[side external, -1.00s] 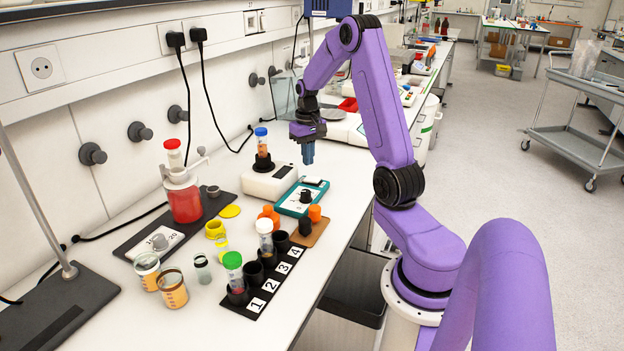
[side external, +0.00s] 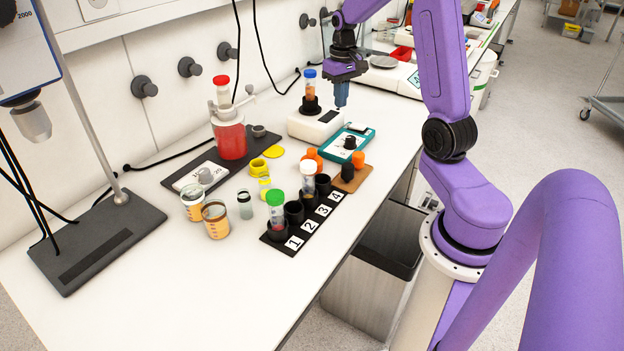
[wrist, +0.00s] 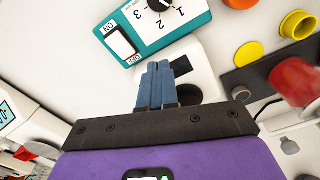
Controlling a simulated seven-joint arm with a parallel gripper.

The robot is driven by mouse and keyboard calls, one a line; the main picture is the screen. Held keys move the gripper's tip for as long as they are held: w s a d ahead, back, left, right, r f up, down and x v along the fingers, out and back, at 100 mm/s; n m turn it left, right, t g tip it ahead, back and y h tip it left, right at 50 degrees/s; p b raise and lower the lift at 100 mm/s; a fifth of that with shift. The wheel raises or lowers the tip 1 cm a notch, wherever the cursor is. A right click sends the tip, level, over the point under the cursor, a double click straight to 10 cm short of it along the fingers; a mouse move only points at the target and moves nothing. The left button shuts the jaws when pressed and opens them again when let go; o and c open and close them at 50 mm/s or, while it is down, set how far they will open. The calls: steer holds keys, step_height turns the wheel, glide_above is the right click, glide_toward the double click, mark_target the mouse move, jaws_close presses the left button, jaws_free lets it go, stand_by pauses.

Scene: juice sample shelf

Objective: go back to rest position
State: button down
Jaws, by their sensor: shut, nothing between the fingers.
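My gripper (side external: 341,95) is shut and empty, pointing down above the back of the bench. It is to the right of the blue-capped tube (side external: 310,83), which stands upright in the black holder on a white box (side external: 316,124), and apart from it. In the wrist view the blue fingers (wrist: 156,68) are together, in front of the white box (wrist: 205,70) and near the teal device (wrist: 165,22) with its dial and switch.
A numbered black rack (side external: 273,239) holds a green-capped tube (side external: 276,207) at 1 and a white-capped tube (side external: 308,177) at 3. A red juice vessel (side external: 230,140) and open cups (side external: 215,222) stand left. The front bench (side external: 140,290) is clear.

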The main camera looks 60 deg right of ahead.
steer(key=s+a+r+n, duration=0.1)
steer(key=s+a+n, duration=0.25)
steer(key=a, duration=0.75)
steer(key=s+a+r+n, duration=0.2)
steer(key=a+n, duration=0.3)
steer(key=a, duration=0.7)
steer(key=s+a+n, duration=0.3)
steer(key=s+n, duration=0.1)
steer(key=s, duration=0.5)
steer(key=s+a+n, duration=0.4)
steer(key=s, duration=0.6)
steer(key=shift+a+f, duration=0.2)
steer(key=shift+a, duration=0.1)
steer(key=shift+w, duration=0.1)
